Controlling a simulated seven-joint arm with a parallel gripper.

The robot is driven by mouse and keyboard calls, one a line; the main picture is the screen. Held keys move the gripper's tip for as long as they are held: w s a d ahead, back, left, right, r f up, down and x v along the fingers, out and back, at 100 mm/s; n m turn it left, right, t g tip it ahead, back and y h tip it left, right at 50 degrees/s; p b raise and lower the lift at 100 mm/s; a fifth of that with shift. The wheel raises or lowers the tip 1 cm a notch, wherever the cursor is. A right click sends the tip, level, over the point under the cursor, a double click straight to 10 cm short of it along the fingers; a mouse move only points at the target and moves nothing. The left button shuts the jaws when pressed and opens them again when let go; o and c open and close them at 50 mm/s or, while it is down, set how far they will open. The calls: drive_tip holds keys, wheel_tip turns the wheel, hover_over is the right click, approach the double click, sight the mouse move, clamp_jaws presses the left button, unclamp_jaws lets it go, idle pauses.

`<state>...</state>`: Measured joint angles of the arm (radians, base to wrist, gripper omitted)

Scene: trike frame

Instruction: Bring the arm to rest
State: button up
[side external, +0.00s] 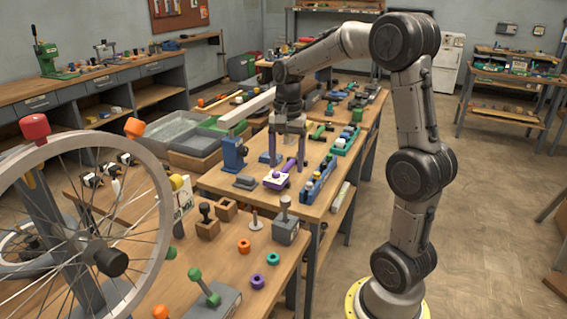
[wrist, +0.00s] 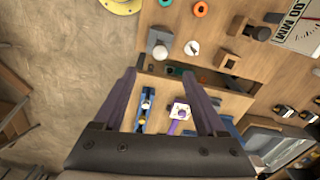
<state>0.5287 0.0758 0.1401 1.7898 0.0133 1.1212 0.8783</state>
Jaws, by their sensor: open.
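My gripper (side external: 287,160) is open above the middle workbench (side external: 323,205) in the side view, its two purple-grey fingers pointing down. In the wrist view its fingertips (wrist: 160,74) are wide apart with nothing held between them. A white and purple part with a purple handle (side external: 277,180) lies on the bench below the gripper; it also shows between the fingers in the wrist view (wrist: 180,111). A blue rack with small pieces (side external: 319,183) lies to its right. The exact height of the fingertips above the bench is hard to tell.
A spoked wheel (side external: 88,250) stands at the front left. A blue vise (side external: 233,154) and grey bins (side external: 190,132) are left of the gripper. The front bench holds colored rings (side external: 257,281) and small blocks. The floor (side external: 480,220) right of my arm is clear.

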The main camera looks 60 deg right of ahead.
drive_tip(key=s+a+r+n+t, duration=0.2)
drive_tip(key=s+a+r+n, duration=0.15)
drive_tip(key=a, duration=0.35)
drive_tip(key=s+a+r+n+t, duration=0.1)
drive_tip(key=s+a+r+n, duration=0.25)
drive_tip(key=a, duration=0.25)
drive_tip(key=s+a+f+n+t, duration=0.2)
drive_tip(key=s+a+f+n, duration=0.2)
drive_tip(key=s+n, duration=0.3)
drive_tip(key=shift+s+a+n, duration=0.4)
drive_tip(key=shift+a+n, duration=0.05)
drive_tip(key=shift+n, duration=0.65)
